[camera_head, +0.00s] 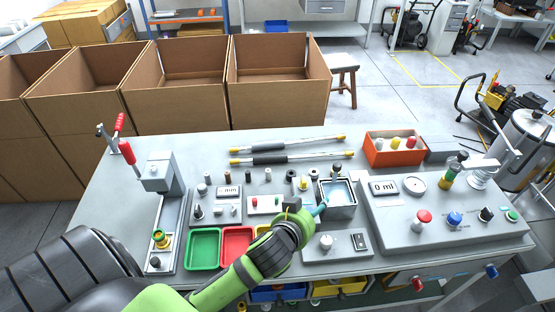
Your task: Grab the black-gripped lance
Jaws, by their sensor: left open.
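Two long lances with black grips and yellow ends lie side by side across the back of the grey table. The farther lance (285,146) and the nearer lance (272,160) both lie flat, roughly left to right. My left arm comes in from the lower left, and its green wrist hangs over the table's front middle. My left gripper (312,208) is open, mostly hidden behind the wrist, beside a small grey water tub (350,211). It is well short of both lances and touches neither. My right gripper is not in view.
Several small nozzles stand between the gripper and the lances. A green tray (202,267) and a red tray (236,262) lie at the front. A toggle-clamp fixture (167,214) stands left, a control panel (440,222) right, an orange bin (380,157) back right. Cardboard boxes (178,106) stand behind.

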